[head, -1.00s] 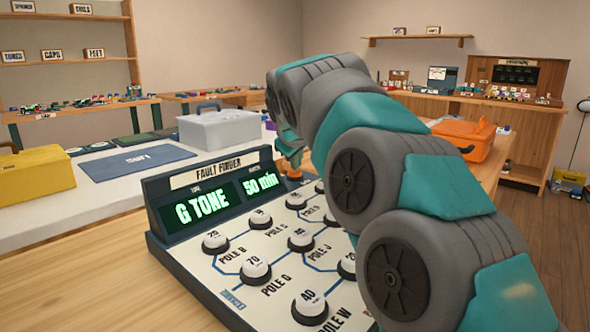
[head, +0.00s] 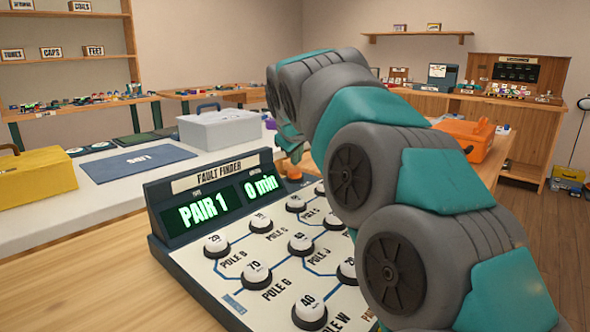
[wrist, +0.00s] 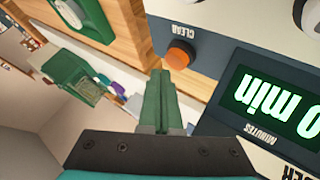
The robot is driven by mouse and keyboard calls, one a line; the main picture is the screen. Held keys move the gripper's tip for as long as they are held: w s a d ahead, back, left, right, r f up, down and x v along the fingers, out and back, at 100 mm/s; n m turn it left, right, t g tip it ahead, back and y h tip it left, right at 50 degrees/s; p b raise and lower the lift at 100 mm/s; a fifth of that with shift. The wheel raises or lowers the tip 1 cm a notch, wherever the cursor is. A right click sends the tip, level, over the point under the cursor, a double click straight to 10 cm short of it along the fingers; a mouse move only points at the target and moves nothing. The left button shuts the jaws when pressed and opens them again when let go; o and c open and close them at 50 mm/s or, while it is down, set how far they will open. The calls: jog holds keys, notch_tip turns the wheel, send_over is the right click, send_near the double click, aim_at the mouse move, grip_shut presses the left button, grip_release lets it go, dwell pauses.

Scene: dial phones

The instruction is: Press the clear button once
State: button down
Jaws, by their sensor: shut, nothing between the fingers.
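The clear button is a round orange button (wrist: 180,55) beside the word CLEAR on the dark edge of the fault finder panel. It also shows in the head view (head: 294,173), partly hidden near my arm. My gripper (wrist: 161,76) is shut and empty, its fingertips close to the button in the wrist view; I cannot tell whether they touch it. In the head view my gripper is mostly hidden behind my arm. The fault finder (head: 236,276) shows PAIR 1 and 0 min on its green-lit display (head: 216,204).
White numbered pole buttons (head: 256,271) cover the panel's sloped face. A grey toolbox (head: 220,129), a yellow case (head: 36,178) and a blue mat (head: 130,160) lie on the white table behind. An orange case (head: 466,137) stands to the right.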

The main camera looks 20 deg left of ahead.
aim_at(296, 173)
notch_tip(296, 173, up, 4)
jog(key=p, duration=0.3)
jog(key=shift+r, duration=0.9)
